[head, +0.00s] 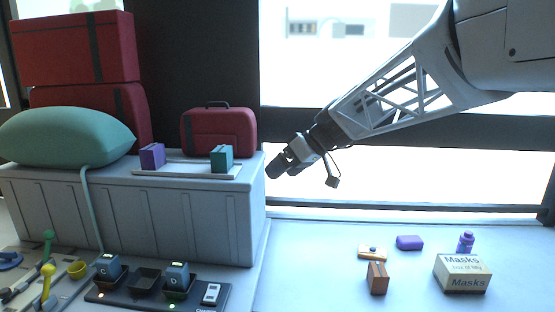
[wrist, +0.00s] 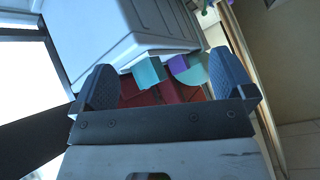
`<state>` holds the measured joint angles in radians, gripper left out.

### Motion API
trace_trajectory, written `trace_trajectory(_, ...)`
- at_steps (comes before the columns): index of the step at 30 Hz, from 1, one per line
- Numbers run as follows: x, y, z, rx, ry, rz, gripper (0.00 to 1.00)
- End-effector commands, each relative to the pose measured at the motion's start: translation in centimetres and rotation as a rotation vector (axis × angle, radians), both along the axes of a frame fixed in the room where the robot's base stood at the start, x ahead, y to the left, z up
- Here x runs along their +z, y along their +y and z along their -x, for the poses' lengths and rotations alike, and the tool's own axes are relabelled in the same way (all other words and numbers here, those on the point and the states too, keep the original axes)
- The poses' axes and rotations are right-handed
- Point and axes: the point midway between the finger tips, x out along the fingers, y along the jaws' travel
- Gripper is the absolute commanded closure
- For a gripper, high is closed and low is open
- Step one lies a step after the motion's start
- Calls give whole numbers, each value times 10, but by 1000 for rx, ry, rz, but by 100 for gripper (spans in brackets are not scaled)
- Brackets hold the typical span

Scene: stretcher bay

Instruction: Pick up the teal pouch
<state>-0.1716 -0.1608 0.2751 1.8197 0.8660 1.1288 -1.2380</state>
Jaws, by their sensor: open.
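The teal pouch (head: 222,158) stands on the right part of a pale tray (head: 190,172) on top of the grey ribbed chest. A purple pouch (head: 152,157) stands on the tray's left part. My gripper (head: 275,171) is in the air right of the chest's right edge, apart from the teal pouch. In the wrist view my gripper (wrist: 165,88) is open, its two fingers wide apart with nothing held. The teal pouch (wrist: 150,72) shows beyond the fingers in that view, with the purple pouch (wrist: 178,62) beside it.
The grey chest (head: 130,210) also bears a large teal pillow (head: 65,137) and a red case (head: 218,132) behind the tray. Red bags (head: 75,50) are stacked at the left. A Masks box (head: 462,273) and several small items lie on the right surface. Chargers (head: 160,290) sit in front.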

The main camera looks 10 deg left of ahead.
Motion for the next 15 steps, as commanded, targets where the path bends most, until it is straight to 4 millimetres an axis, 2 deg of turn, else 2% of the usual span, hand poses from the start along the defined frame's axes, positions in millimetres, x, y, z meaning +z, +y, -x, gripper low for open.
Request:
trace_trajectory(1, 1, 12, -15, 34, -22, -29, 0)
trace_trajectory(9, 17, 77, -87, 209, -194, -205, 0)
trace_trajectory(15, 24, 114, -126, 294, -309, -309, 0)
